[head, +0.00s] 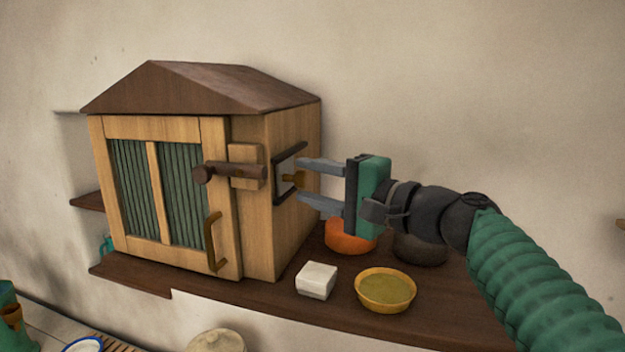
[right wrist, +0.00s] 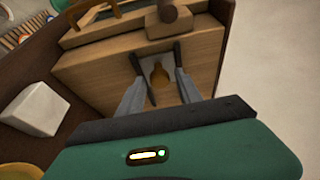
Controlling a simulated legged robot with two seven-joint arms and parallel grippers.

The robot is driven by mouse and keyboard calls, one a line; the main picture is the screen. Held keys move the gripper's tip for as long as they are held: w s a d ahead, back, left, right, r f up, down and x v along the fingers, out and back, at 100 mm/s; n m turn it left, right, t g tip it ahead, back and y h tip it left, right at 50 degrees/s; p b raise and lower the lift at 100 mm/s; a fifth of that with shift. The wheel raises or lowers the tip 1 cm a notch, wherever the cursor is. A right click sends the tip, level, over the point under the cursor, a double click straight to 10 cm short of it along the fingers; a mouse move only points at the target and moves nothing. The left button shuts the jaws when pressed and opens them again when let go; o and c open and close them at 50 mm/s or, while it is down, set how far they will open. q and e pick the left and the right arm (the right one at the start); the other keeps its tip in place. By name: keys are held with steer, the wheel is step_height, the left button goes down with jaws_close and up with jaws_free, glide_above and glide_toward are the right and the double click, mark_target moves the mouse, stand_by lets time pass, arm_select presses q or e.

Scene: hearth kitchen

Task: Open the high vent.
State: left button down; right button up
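A small wooden cabinet (head: 258,225) with a dark peaked roof stands on a shelf. On its right side is a pale vent plate (head: 285,166) between dark rails, with a brass knob (head: 292,179). The plate looks closed, but I cannot tell for sure. My right gripper (head: 299,180) is open, its two grey fingertips close to the plate, one above and one below the knob. In the right wrist view the brass knob (right wrist: 160,75) lies between the open fingers (right wrist: 157,82); contact is not clear. My left gripper is not in view.
The cabinet's front has a barred door with a brass handle (head: 213,243) and a dark wooden latch (head: 236,172). Below my right gripper, the shelf holds an orange round thing (head: 350,238), a white block (head: 316,281) and a yellow bowl (head: 385,290). Open wall lies to the right.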

steer(key=shift+w+d+f, duration=0.15)
steer(key=shift+w+d, duration=0.1)
steer(key=shift+w, duration=0.1)
steer(key=c, duration=0.5)
steer(key=shift+a, duration=0.15)
steer(key=shift+c, duration=1)
steer(key=shift+s+a, duration=0.15)
steer(key=shift+s, duration=0.1)
jaws_close()
steer(key=shift+w+f, duration=0.1)
